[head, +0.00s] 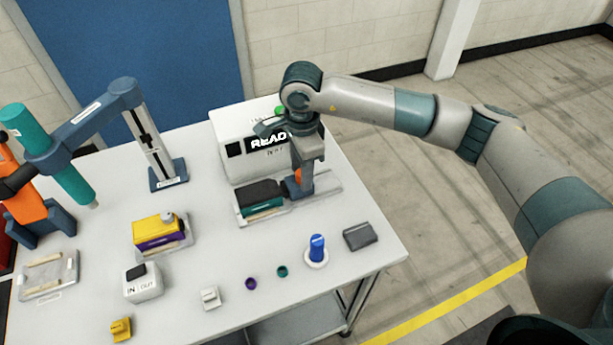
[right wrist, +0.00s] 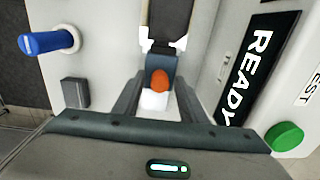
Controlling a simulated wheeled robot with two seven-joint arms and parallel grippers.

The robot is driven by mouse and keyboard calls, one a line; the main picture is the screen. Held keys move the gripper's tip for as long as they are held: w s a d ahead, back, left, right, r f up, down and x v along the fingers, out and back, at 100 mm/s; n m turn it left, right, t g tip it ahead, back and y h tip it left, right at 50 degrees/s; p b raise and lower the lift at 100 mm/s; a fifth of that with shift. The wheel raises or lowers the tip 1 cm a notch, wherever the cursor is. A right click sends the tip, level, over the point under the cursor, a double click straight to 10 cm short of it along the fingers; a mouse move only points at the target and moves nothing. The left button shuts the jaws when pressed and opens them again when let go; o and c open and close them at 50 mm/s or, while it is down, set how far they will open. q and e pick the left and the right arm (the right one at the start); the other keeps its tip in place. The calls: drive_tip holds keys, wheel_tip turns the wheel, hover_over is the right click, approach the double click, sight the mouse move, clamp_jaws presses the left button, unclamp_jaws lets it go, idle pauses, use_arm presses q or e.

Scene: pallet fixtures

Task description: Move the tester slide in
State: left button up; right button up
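The white tester box (head: 222,130) stands at the back of the table with a "READY" display (right wrist: 248,75) and a green button (right wrist: 284,136). In front of it, the tester slide (head: 327,189) carries a black-topped teal block (head: 258,196). The slide's blue handle (right wrist: 162,65) has an orange part (right wrist: 160,80) on it. My right gripper (head: 298,190) reaches down at the right end of the slide. In the right wrist view its fingers lie close against both sides of the handle and appear shut on it. My left gripper is not in view.
A blue stand (head: 152,145) holds a teal cylinder (head: 70,180) at the left. A yellow and purple block (head: 158,230) sits on a tray. A blue knob (head: 317,248) and a grey block (head: 360,236) stand near the right edge.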

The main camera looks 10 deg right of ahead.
drive_tip(key=shift+s+d+f, duration=0.15)
drive_tip(key=shift+s+f, duration=0.05)
drive_tip(key=shift+f, duration=0.3)
drive_tip(key=shift+s+d+f, duration=0.1)
drive_tip(key=shift+s+f, duration=0.1)
drive_tip(key=shift+f, duration=0.25)
drive_tip(key=shift+w+d+r+g+p, duration=0.15)
drive_tip(key=shift+w+r+p, duration=0.15)
drive_tip(key=shift+r, duration=0.35)
drive_tip(key=shift+w+a+r+g+p, duration=0.15)
drive_tip(key=shift+r+p, duration=0.1)
drive_tip(key=shift+r, duration=0.4)
drive_tip(key=shift+r+p, duration=0.6)
drive_tip(key=shift+r, duration=2.25)
drive_tip(key=shift+s, duration=0.1)
